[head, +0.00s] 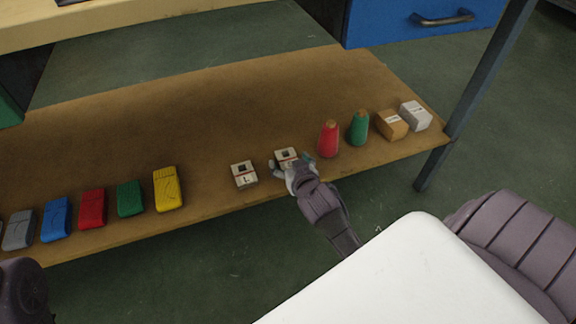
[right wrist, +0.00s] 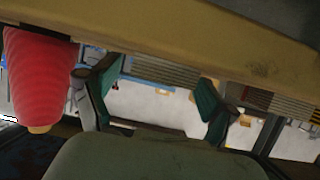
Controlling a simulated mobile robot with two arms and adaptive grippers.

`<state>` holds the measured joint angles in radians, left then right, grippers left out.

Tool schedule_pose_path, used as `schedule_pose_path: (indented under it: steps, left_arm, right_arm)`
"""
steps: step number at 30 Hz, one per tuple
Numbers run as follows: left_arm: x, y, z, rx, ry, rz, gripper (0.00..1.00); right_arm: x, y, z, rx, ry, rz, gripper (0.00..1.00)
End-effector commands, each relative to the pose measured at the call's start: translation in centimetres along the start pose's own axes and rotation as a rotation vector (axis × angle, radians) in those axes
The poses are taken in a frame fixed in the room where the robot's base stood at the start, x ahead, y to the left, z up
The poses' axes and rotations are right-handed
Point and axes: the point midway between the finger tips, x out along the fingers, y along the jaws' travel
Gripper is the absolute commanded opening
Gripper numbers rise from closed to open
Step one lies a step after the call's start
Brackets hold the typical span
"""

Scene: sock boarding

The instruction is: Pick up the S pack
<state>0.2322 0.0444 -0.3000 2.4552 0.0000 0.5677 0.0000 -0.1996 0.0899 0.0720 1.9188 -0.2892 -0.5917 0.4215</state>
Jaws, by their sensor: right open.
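Two small white packs with dark windows lie on the brown lower shelf (head: 200,110) in the head view. One pack (head: 244,174) lies on the left, and the other pack (head: 286,155) lies just beyond my right gripper (head: 290,166). The letters are too small to read surely, so I cannot tell which is the S pack. My right gripper is open. In the right wrist view, upside down, its fingers (right wrist: 155,95) stand either side of a striped pack edge (right wrist: 165,72). The second pack's edge (right wrist: 258,98) shows right of them.
A red cone (head: 328,140) stands close right of my right gripper, then a green cone (head: 359,128), an orange-brown box (head: 391,124) and a white box (head: 415,115). Several coloured bundles, including a yellow one (head: 168,189), lie to the left. The shelf behind is clear.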

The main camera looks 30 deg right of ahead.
Motion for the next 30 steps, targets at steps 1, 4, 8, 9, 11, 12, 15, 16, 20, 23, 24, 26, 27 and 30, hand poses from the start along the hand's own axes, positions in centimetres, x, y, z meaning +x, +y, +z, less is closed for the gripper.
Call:
schedule_pose_path:
  steps: [1,4,8,9,11,12,15,16,20,23,24,26,27,30]
  left_arm:
    - [-0.02,0.04,-0.1,0.001,0.006,0.002,0.4]
    - [0.17,0.04,-0.11,0.001,0.008,0.003,0.4]
    - [0.2,0.04,-0.09,0.001,0.007,0.003,0.4]
    - [0.2,0.04,-0.09,0.001,0.007,0.003,0.4]
    - [0.19,0.04,-0.09,0.001,0.006,0.003,0.4]
    - [0.19,0.04,-0.08,0.001,0.006,0.003,0.4]
    - [0.18,0.04,-0.08,0.001,0.006,0.003,0.4]
    - [0.18,0.04,-0.07,0.001,0.006,0.003,0.4]
    - [0.17,0.05,-0.06,0.001,0.006,0.003,0.4]
    - [0.17,0.05,-0.06,0.0,0.005,0.003,0.4]
    - [0.16,0.05,-0.06,0.0,0.005,0.003,0.4]
    - [0.17,0.05,-0.05,0.0,0.005,0.003,0.4]
    - [0.21,0.05,-0.05,0.0,0.006,0.003,0.4]
    - [0.44,0.02,-0.07,0.0,0.007,0.002,0.4]
  right_arm:
    - [0.32,0.01,0.1,-0.001,0.0,0.0,0.85]
    - [0.41,0.01,-0.04,0.0,-0.001,0.0,0.85]
    - [0.36,0.01,-0.07,0.0,-0.001,0.0,0.85]
    - [0.36,0.01,-0.06,0.0,-0.001,0.0,0.82]
    - [0.35,0.01,-0.06,0.0,-0.001,0.0,0.72]
    - [0.35,0.01,-0.05,0.0,-0.001,0.0,0.65]
    - [0.35,0.01,-0.05,0.0,-0.001,0.0,0.49]
    - [0.35,0.01,-0.05,0.0,-0.001,0.0,0.44]
    - [0.34,0.01,-0.04,0.0,-0.001,0.0,0.22]
    - [0.34,0.01,-0.06,0.0,0.0,0.0,0.22]
    - [0.34,0.01,-0.05,0.001,0.0,0.0,0.22]
    - [0.33,0.01,-0.06,0.001,0.0,0.0,0.22]
    - [0.32,0.01,-0.1,0.001,0.0,0.0,0.22]
    - [0.21,0.01,-0.38,0.001,0.0,0.0,0.22]
